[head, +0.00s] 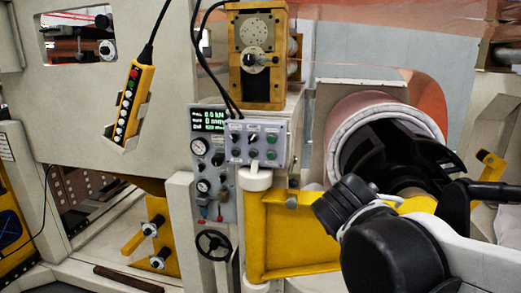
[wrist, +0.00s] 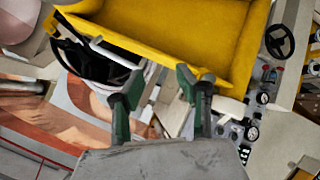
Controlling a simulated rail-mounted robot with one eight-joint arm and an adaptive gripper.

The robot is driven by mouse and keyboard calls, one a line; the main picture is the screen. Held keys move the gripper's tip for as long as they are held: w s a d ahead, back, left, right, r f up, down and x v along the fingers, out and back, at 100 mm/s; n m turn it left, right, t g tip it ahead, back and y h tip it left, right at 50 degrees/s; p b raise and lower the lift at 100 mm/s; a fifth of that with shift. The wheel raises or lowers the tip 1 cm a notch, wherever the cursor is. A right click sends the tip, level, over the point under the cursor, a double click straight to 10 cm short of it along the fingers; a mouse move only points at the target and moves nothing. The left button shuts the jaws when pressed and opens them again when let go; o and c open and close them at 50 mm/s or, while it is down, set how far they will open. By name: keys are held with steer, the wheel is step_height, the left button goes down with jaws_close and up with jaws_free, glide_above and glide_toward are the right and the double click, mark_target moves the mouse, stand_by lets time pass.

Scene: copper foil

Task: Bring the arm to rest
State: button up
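My gripper (wrist: 159,82) shows in the wrist view as two dark fingers with green pads, rising from a worn grey body. The fingers stand apart, and I see nothing held between them. A yellow bracket or trough (wrist: 175,35) lies beyond the fingertips; I cannot tell whether they touch it. In the head view my arm, with black joints and a white link, reaches in from the lower right, in front of the coil opening. My gripper cannot be made out in the head view.
A copper foil coil (head: 432,112) with a dark, open core stands at right. A yellow frame (head: 262,235) sits left of my arm. A grey control box (head: 256,145), a gauge panel (head: 208,165), a black handwheel (head: 214,244) and a hanging yellow pendant (head: 131,100) are further left.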

steer(key=s+f+m+g+y, duration=0.1)
steer(key=s+f+y, duration=0.1)
steer(key=s, duration=0.5)
steer(key=s+d+f+m+g+y, duration=0.1)
steer(key=s+f+m+y, duration=0.1)
steer(key=s+f, duration=0.3)
steer(key=s, duration=0.3)
steer(key=shift+f+g, duration=0.3)
steer(key=shift+d, duration=0.1)
